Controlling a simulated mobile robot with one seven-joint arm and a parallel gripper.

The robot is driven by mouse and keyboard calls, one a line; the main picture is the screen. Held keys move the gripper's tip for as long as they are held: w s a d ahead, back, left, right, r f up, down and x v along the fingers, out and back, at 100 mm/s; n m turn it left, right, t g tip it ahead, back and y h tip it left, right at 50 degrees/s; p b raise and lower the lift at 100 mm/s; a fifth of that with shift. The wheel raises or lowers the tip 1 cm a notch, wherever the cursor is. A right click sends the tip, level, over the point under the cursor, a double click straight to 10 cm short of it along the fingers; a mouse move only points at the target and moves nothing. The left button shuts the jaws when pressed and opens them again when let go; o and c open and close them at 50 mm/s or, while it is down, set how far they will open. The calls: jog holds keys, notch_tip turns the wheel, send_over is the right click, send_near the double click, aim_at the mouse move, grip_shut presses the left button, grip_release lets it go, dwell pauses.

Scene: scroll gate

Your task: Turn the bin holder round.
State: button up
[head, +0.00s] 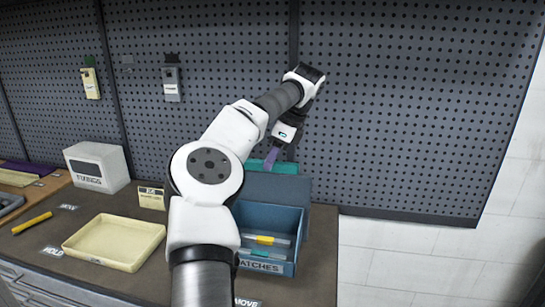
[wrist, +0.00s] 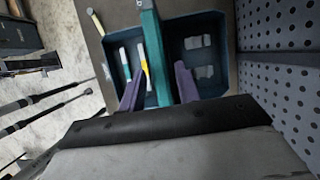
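The bin holder shows as a blue bin (head: 287,268) with a partly hidden label reading "ATCHES" and a raised panel (head: 293,189) behind it. In the wrist view a teal bar (wrist: 149,45) runs between two dark blue bins, a left one (wrist: 115,75) with white and yellow pieces and a right one (wrist: 207,28) with pale pieces. My gripper (head: 271,158) points down at the teal top (head: 284,168). In the wrist view its purple fingers (wrist: 157,88) stand apart, one on each side of the teal bar. They look open; contact is not clear.
A yellow marker (head: 32,223) lies further left. A pegboard (head: 400,110) rises close behind the holder. The bench ends just right of it.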

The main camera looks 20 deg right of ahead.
jog(key=shift+o, duration=0.2)
jog(key=p+v, duration=0.3)
jog(key=v, duration=1)
jog(key=shift+r+p, duration=0.35)
jog(key=shift+d, duration=0.1)
